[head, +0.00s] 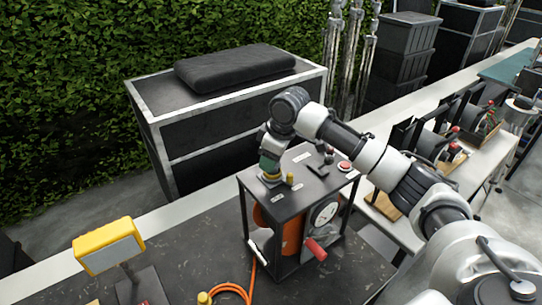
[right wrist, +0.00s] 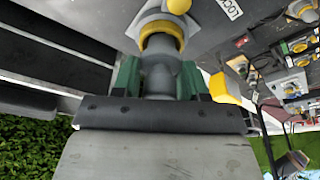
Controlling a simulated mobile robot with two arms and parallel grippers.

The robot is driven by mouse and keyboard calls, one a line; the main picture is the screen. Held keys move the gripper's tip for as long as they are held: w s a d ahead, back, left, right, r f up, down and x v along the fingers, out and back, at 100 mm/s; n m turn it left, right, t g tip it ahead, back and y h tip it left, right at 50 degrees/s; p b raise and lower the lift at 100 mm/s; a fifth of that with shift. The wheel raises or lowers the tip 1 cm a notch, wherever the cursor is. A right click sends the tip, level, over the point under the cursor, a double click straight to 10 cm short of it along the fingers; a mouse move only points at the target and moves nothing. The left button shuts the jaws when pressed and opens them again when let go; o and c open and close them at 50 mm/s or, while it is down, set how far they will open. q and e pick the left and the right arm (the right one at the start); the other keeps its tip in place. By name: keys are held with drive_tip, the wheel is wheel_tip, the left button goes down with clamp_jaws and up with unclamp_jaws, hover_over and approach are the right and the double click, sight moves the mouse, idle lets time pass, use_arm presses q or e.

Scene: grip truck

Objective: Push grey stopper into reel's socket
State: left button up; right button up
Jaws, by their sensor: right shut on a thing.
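The reel (head: 291,228) is orange and sits inside a dark box frame (head: 246,222) on the table. My right gripper (head: 269,165) points down at the left of the frame's top plate (head: 304,172). In the right wrist view its green fingers (right wrist: 158,80) are shut on the grey stopper (right wrist: 159,78). The stopper's far end meets a yellow ring (right wrist: 162,28) at the socket on the plate. The socket's opening is hidden, and I cannot tell how deep the stopper sits. My left gripper is not in view.
A small yellow knob (head: 290,179) stands close beside the socket. A red button (head: 344,166), a gauge (head: 325,213) and a red handle (head: 316,250) are on the frame.

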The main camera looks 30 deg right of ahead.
drive_tip(key=shift+f, duration=0.8)
